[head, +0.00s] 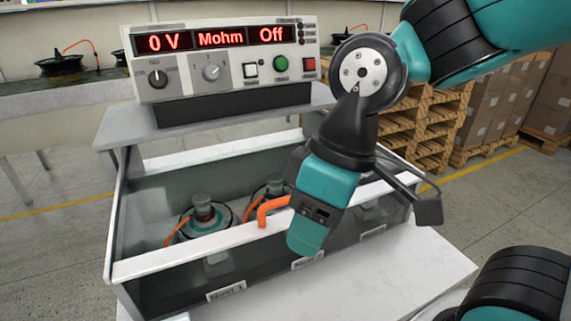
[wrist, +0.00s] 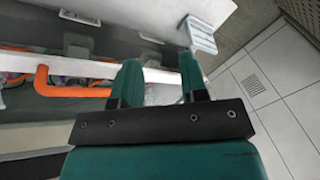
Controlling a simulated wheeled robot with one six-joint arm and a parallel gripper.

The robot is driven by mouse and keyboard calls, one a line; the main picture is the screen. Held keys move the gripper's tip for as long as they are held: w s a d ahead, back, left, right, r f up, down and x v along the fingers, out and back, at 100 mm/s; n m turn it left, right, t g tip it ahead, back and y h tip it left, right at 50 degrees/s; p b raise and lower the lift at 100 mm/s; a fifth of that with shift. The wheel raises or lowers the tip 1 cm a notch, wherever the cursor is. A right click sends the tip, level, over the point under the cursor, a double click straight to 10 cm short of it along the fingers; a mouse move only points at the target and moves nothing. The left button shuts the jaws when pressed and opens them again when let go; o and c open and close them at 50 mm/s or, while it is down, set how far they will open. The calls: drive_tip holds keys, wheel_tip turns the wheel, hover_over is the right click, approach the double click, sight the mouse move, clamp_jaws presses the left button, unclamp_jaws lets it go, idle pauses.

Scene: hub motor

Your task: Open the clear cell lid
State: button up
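The clear cell lid (head: 180,250) has a white front rail and see-through panels, and it looks closed over the cell. An orange handle (head: 270,206) stands on the front rail, just left of my gripper (head: 306,240) in the head view.
Hub motors (head: 203,212) with orange cables sit inside the cell. A tester (head: 225,58) reading "0 V", "Mohm" and "Off" stands on the shelf behind. Pallets with boxes (head: 490,95) stand at the back right. The white tabletop (head: 400,262) in front of the cell is clear.

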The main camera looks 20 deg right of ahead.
drive_tip(key=w+d+r+n+g+h+p, duration=0.2)
drive_tip(key=w+d+r+n+h+p, duration=0.2)
drive_tip(key=w+r+n+p, duration=0.9)
drive_tip(key=f+m+p, duration=0.1)
drive_tip(key=f, duration=0.4)
drive_tip(key=s+f+m+p, duration=0.1)
drive_tip(key=f+p, duration=0.1)
drive_tip(key=f, duration=0.4)
drive_tip(key=f+m+p, duration=0.1)
drive_tip(key=f, duration=0.4)
drive_tip(key=shift+s+f, duration=0.15)
drive_tip(key=shift+s, duration=0.25)
drive_tip(key=shift+c, duration=0.2)
clamp_jaws()
